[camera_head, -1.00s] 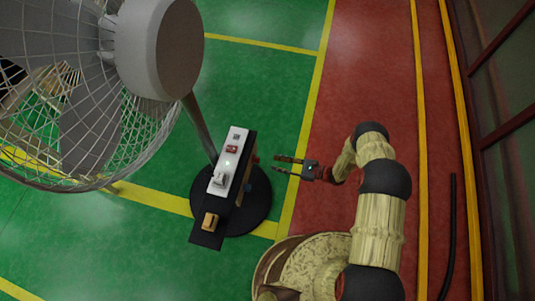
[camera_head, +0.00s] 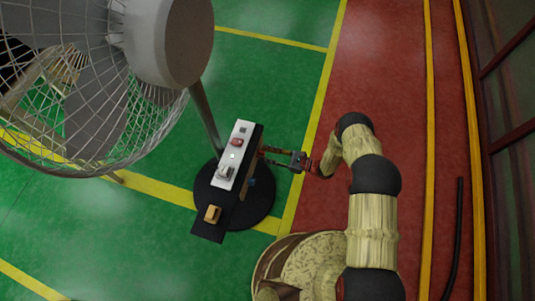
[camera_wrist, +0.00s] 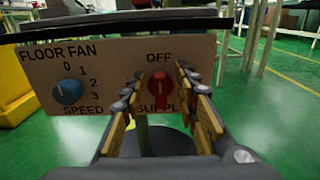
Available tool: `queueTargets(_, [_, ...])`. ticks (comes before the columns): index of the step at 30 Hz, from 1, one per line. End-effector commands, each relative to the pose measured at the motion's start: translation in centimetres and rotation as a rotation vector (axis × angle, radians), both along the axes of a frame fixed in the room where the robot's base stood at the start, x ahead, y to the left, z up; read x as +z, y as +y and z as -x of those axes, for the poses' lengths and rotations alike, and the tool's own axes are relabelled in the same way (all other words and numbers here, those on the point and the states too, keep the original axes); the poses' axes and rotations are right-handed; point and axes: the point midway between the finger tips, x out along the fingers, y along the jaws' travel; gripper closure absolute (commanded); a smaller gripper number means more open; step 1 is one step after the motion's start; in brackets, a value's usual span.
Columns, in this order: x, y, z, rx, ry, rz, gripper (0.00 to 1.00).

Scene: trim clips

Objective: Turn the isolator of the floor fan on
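The floor fan (camera_head: 165,45) stands at the upper left in the head view, with a control box (camera_head: 243,195) on its post. In the wrist view its front panel (camera_wrist: 110,55) reads FLOOR FAN. The isolator, a red knob (camera_wrist: 159,88), sits between OFF above and a partly covered SUPPL... label below. Its handle looks upright; which end points is unclear. A blue speed knob (camera_wrist: 68,92) is to its left. My gripper (camera_wrist: 159,78) is open, with one finger on each side of the red knob; contact is not clear. In the head view my gripper (camera_head: 268,156) reaches the box's right side.
The round black base (camera_head: 262,205) stands on green floor. In the wrist view a yellow object (camera_wrist: 15,95) is at left.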

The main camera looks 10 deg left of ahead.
Motion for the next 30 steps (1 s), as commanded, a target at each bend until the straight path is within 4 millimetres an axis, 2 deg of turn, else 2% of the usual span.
queueTargets(16, [-0.01,-0.02,0.02,0.001,0.0,0.0,1.0])
queueTargets(30, [-0.08,-0.03,-0.01,0.001,0.021,-0.002,1.0])
